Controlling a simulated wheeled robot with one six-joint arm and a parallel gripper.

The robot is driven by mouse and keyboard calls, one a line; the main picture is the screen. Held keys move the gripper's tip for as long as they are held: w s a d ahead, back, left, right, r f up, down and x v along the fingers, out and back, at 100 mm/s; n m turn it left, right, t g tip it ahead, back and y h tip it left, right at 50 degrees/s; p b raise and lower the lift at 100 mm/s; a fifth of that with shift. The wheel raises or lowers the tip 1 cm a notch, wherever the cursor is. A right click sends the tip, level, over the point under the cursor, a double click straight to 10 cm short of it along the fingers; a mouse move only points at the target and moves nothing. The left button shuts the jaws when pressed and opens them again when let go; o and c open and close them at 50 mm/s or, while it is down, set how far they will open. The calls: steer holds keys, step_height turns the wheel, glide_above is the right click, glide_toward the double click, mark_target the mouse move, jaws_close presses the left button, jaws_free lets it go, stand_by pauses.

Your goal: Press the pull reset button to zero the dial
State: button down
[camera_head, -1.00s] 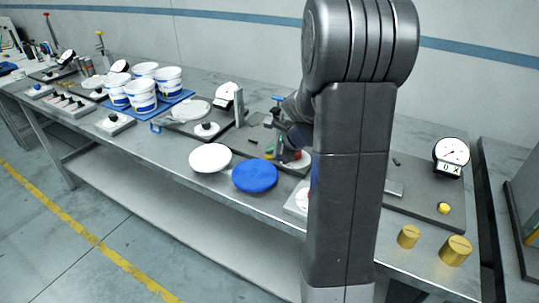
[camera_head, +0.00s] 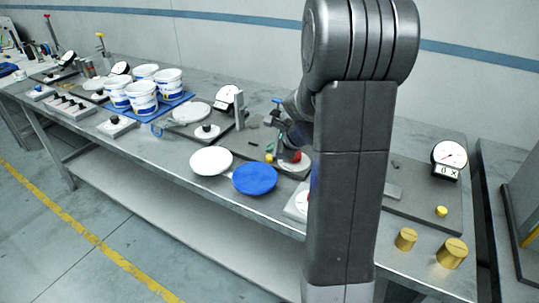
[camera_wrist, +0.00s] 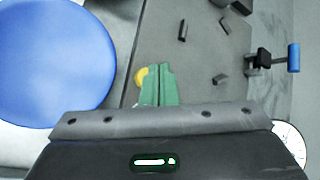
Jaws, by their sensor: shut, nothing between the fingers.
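My gripper (camera_wrist: 159,86) shows its green fingertips held together, empty, in the wrist view. A yellow button (camera_wrist: 140,76) sits just beside and partly behind the fingertips, at the edge of a grey plate (camera_wrist: 205,75). I cannot tell whether they touch. The yellow button also shows in the head view (camera_head: 269,158), beside my wrist. A white dial (camera_wrist: 291,146) is partly visible at the lower right of the wrist view, cut off by my gripper body; its reading is unclear. In the head view my arm hides that area. No pull reset label is readable.
A blue disc (camera_head: 255,178) and a white disc (camera_head: 211,161) lie at the table's front edge. A blue-handled lever (camera_wrist: 292,57) stands on the far side. Another dial (camera_head: 450,154) with a yellow button (camera_head: 441,211) is at right, near brass cylinders (camera_head: 452,252).

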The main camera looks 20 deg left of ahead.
step_height(320, 180, up, 5)
steer(key=p, duration=0.4)
steer(key=shift+p, duration=0.35)
stand_by(0.3)
